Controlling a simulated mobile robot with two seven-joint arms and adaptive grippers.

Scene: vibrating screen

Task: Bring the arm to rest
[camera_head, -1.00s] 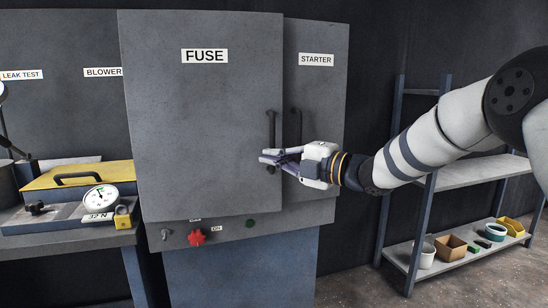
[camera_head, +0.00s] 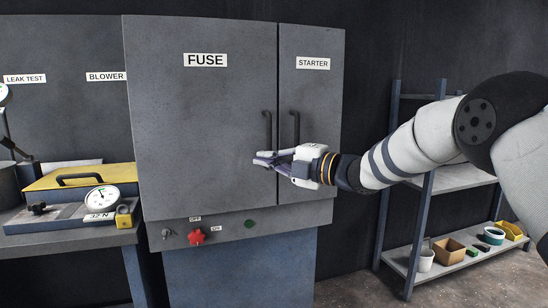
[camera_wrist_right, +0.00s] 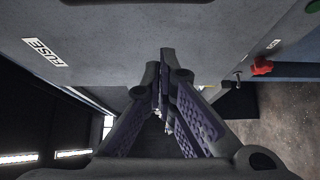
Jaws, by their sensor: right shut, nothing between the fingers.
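My right gripper (camera_head: 256,158) is shut and empty in front of the lower right part of the grey FUSE door (camera_head: 190,115), just below its dark handle (camera_head: 267,130). In the right wrist view its fingertips (camera_wrist_right: 166,62) come together close to the door surface; I cannot tell whether they touch it. The FUSE door looks closed, level with the STARTER door (camera_head: 312,105). My right arm reaches in from the right. My left gripper is not in view.
A red switch (camera_head: 197,236) sits under the doors between OFF and ON labels. A shelf (camera_head: 455,178) with small containers stands right, below my arm.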

